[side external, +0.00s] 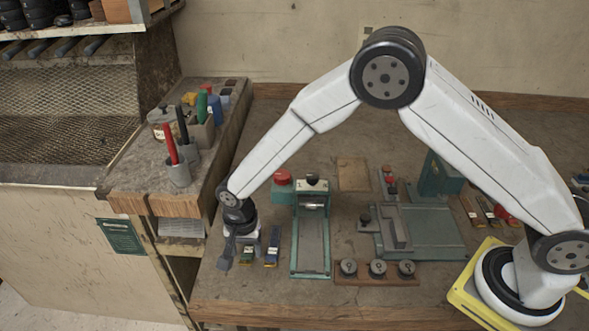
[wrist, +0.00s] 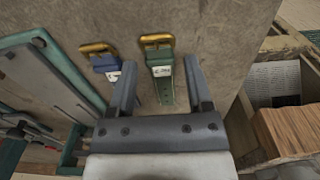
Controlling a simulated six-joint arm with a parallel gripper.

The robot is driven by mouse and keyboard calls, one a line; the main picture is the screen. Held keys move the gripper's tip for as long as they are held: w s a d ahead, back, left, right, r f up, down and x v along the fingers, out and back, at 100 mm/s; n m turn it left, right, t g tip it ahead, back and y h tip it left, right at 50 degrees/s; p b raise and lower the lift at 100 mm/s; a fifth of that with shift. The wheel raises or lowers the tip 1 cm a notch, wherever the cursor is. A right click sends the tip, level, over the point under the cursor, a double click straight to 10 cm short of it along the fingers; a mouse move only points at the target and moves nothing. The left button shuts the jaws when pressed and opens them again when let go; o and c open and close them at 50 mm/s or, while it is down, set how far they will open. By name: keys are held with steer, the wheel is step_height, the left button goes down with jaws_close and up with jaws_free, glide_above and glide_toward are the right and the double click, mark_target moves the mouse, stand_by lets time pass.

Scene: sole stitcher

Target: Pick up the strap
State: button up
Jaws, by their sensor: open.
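Two short straps lie on the bench. The green strap (wrist: 163,86) has a brass buckle and a white tag; in the side view it is the left one (side external: 248,254). The blue strap (wrist: 105,64), also with a brass buckle and white tag, lies beside it and shows in the side view (side external: 272,246). My gripper (wrist: 160,76) is open and empty. In the wrist view its fingers appear on either side of the green strap, whose lower end is partly hidden behind the gripper body. In the side view my gripper (side external: 226,259) is just left of the green strap.
A green-framed fixture (side external: 311,242) stands right of the straps, with a red knob (side external: 283,178) behind it. A wooden block with several round weights (side external: 377,278) lies further right. A raised side shelf (side external: 180,204) with tool cups is at left.

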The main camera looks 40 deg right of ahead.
steer(key=shift+f, duration=0.5)
steer(key=shift+c, duration=0.2)
jaws_close()
steer(key=shift+r, duration=0.15)
steer(key=shift+r, duration=0.4)
steer(key=s+d+r, duration=0.5)
steer(key=s+r, duration=0.7)
steer(key=s, duration=0.1)
steer(key=shift+d, duration=0.15)
